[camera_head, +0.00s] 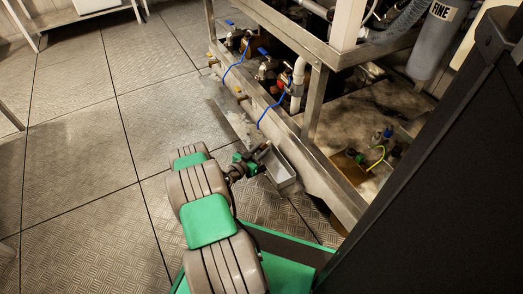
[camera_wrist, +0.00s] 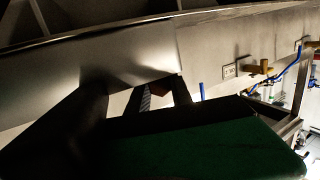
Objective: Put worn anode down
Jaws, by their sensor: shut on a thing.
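My gripper (camera_head: 260,153) is at the end of my green and grey arm, in the middle of the head view.
A steel frame (camera_head: 312,105) with pipes, valves and blue-handled taps (camera_head: 263,52) stands beyond my gripper. Thin blue lines (camera_head: 272,108) hang from it. The tread-plate floor (camera_head: 80,150) is clear on the left. A dark panel (camera_head: 450,170) fills the right side.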

